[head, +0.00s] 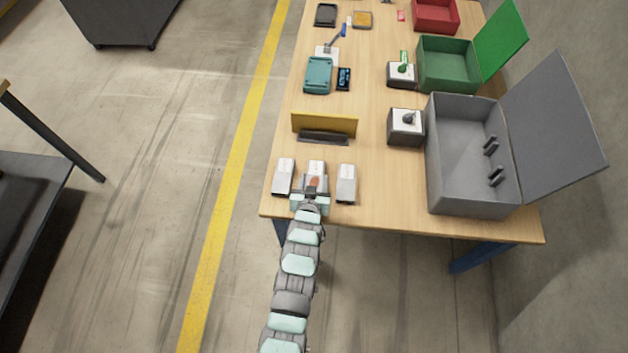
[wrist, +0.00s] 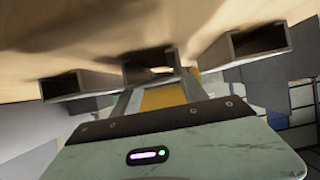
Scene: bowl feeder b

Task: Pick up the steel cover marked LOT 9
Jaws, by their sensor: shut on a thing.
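Three steel covers stand in a row near the front edge of the table in the head view: a left one (head: 283,176), a middle one (head: 316,166) and a right one (head: 346,184). Their markings are too small to read, so I cannot tell which says LOT 9. My gripper (head: 313,184) is at the middle cover and shut on it, hiding its near part. In the wrist view my fingers (wrist: 158,82) flank the middle cover (wrist: 150,58). The left cover (wrist: 75,84) and right cover (wrist: 255,50) show hollow ends on either side.
A yellow panel (head: 325,124) stands behind the covers, with a dark bar (head: 323,138) before it. A grey open-lidded box (head: 470,204) is at the right, beside a small block with a knob (head: 405,127). The table (head: 385,190) is bare between the right cover and the box.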

